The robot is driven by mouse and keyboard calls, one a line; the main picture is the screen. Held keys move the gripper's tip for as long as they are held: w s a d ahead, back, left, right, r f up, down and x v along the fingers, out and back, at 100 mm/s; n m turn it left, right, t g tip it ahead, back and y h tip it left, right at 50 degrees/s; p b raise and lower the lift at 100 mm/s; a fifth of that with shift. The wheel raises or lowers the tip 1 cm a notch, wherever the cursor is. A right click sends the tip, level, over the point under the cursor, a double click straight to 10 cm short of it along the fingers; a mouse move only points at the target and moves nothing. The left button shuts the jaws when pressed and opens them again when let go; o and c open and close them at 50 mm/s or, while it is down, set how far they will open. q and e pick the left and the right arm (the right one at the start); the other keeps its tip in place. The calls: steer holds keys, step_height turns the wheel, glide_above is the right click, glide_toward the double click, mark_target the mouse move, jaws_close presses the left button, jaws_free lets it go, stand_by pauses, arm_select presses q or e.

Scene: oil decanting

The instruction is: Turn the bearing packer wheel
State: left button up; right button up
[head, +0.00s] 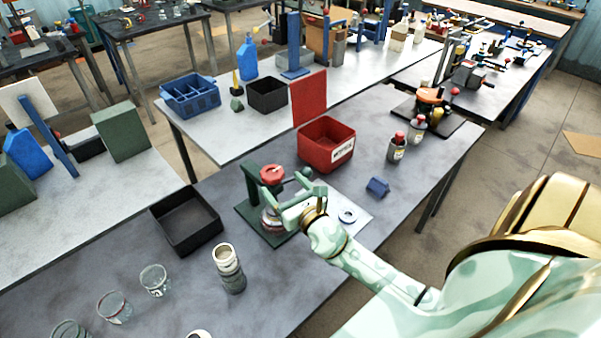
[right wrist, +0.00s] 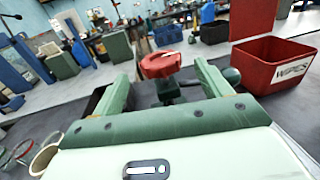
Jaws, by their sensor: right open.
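The bearing packer (head: 250,185) is a dark green stand on the grey table, with a red wheel (head: 272,174) on top. My right gripper (head: 285,196) is beside the packer, on its near right side, with its fingers apart. In the right wrist view the red wheel (right wrist: 160,65) shows between and just beyond the two green fingers (right wrist: 163,82). No contact with the wheel is clear. The gripper partly hides the packer's lower part in the head view. My left gripper is not in view.
A red wipes bin (head: 326,150) stands behind the packer. A black tray (head: 187,222) lies to its left and a stacked cylinder (head: 229,268) stands in front. A white sheet with a ring (head: 348,215) and a small blue block (head: 377,187) lie to the right. Bottles (head: 397,148) stand farther right.

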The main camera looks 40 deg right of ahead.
steer(key=s+b, duration=0.1)
steer(key=s, duration=0.7)
steer(key=shift+a, duration=0.4)
steer(key=n+y+b, duration=0.2)
steer(key=y+b, duration=0.1)
steer(key=b, duration=0.5)
glide_toward(265, 168)
steer(key=w, duration=0.9)
steer(key=shift+w+a+f, duration=0.15)
steer(key=shift+w+f, duration=0.1)
steer(key=shift+f, duration=0.15)
steer(key=shift+c, duration=0.4)
steer(key=c, duration=0.9)
